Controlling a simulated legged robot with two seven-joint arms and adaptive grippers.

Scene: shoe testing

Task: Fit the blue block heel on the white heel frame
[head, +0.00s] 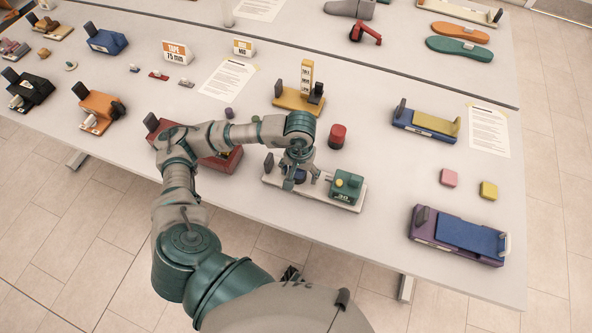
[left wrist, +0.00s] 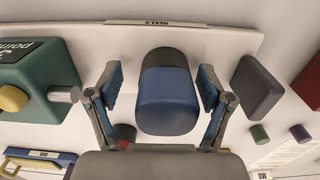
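The white heel frame (head: 315,193) lies near the table's front edge, with a green block (head: 346,184) at its right end and a dark upright pad (head: 269,164) at its left. Its white board (left wrist: 215,38) also shows in the left wrist view. The blue block heel (left wrist: 167,103), dark grey on its far part, is at the board between the green block and the dark pad. I cannot tell whether it is fully seated. My left gripper (head: 301,180) points down over it. Its fingers are open on both sides of the heel, with gaps visible. My right gripper is not in view.
A red base (head: 222,160) stands left of the frame, partly behind my left arm. A red cylinder (head: 338,136) stands just behind the frame, and a yellow gauge (head: 300,98) farther back. A purple and blue fixture (head: 458,236) stands right. Bare table lies between.

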